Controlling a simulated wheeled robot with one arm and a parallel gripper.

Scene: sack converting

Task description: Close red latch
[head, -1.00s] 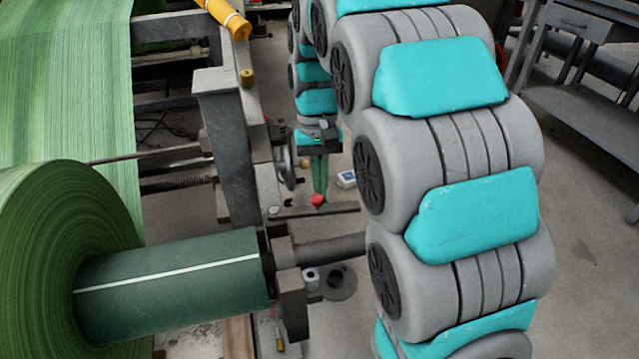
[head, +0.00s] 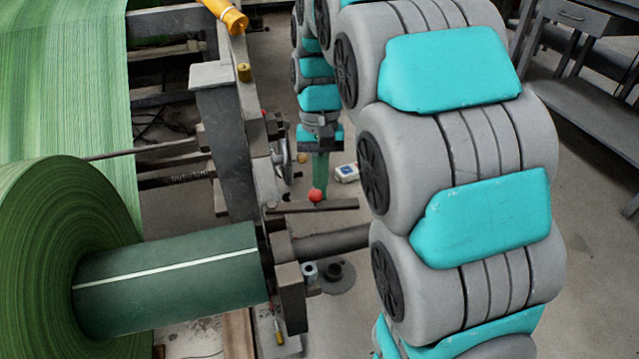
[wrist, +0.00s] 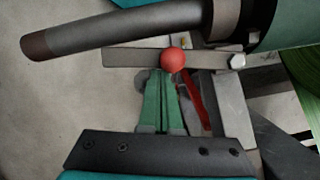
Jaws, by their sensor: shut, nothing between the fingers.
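A round red knob (head: 315,195) shows in the head view at a dark flat bar (head: 335,206) beside the roll's shaft. In the wrist view the red knob (wrist: 173,60) lies over the same grey bar (wrist: 125,58), which runs nearly level across the picture. A narrow red strip (wrist: 192,100) lies right of my fingers, partly hidden. My gripper (head: 320,184) points down just behind the knob in the head view. In the wrist view my gripper's green fingers (wrist: 166,76) are together and empty, with tips at the knob's lower edge. I cannot tell whether they touch it.
A large green roll (head: 55,250) on a dark green core (head: 170,280) fills the left. The dark shaft (head: 330,243) is close to the bar. A grey machine frame (head: 225,125) stands left of my gripper. Open floor (head: 590,250) lies to the right.

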